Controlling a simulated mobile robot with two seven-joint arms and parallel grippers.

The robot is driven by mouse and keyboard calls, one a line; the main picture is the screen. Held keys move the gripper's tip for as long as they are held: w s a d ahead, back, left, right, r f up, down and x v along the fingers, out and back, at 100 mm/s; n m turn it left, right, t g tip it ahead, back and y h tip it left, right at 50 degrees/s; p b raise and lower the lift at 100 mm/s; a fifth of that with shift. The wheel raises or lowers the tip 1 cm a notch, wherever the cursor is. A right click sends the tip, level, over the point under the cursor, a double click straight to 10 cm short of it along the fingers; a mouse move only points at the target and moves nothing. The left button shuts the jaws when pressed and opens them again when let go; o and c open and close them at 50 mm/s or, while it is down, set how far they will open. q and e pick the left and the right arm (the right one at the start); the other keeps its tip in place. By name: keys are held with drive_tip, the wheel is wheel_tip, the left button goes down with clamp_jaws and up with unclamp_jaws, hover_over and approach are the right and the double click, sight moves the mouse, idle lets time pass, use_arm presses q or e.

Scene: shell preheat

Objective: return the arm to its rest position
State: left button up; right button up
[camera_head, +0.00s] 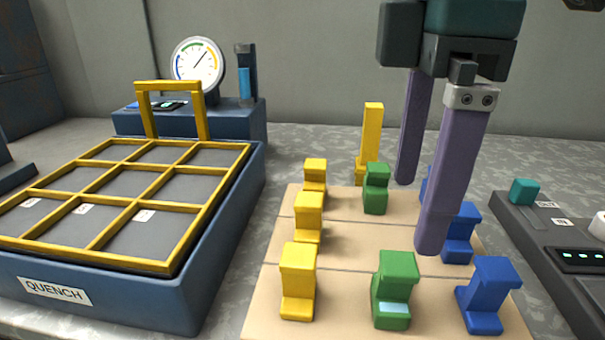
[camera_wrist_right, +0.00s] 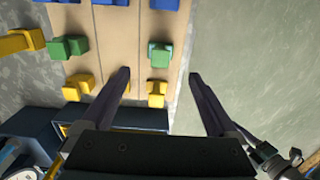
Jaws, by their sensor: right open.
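My right gripper (camera_head: 418,215) hangs down over the right half of a wooden board (camera_head: 262,310), its two long purple fingers spread apart with nothing between them. In the right wrist view the open gripper (camera_wrist_right: 158,75) shows its fingers on either side of a green block (camera_wrist_right: 159,55), which is not clasped. The near finger hides part of the blue blocks (camera_head: 489,295) in the head view. Yellow blocks (camera_head: 297,282) and green blocks (camera_head: 394,290) stand upright in rows on the board. My left gripper is not in view.
A blue tank labelled QUENCH (camera_head: 215,240) with a yellow grid (camera_head: 175,238) stands at left. Behind it are a dial gauge (camera_head: 198,62) and a blue box (camera_head: 240,128). A taller yellow piece (camera_head: 373,125) stands at the board's back. A dark console (camera_head: 555,245) is at right.

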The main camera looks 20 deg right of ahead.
drive_tip(key=shift+a+r, duration=0.1)
drive_tip(key=shift+r, duration=0.15)
idle(0.3)
drive_tip(key=s+a+r+m+t+y+p, duration=0.1)
drive_tip(key=s+a+r+y+p, duration=0.1)
drive_tip(key=a+p, duration=0.45)
drive_tip(key=s+a+r+m+t+y+p, duration=0.1)
drive_tip(key=s+a+r+t+y+p, duration=0.1)
drive_tip(key=a+p, duration=0.4)
drive_tip(key=s+d+r+m+h+p, duration=0.35)
drive_tip(key=s+d+m+p, duration=0.45)
drive_tip(key=d+p, duration=0.35)
wheel_tip(320, 180, up, 36)
drive_tip(key=p, duration=3.5)
drive_tip(key=shift+d+t, duration=0.25)
drive_tip(key=shift+t, duration=0.05)
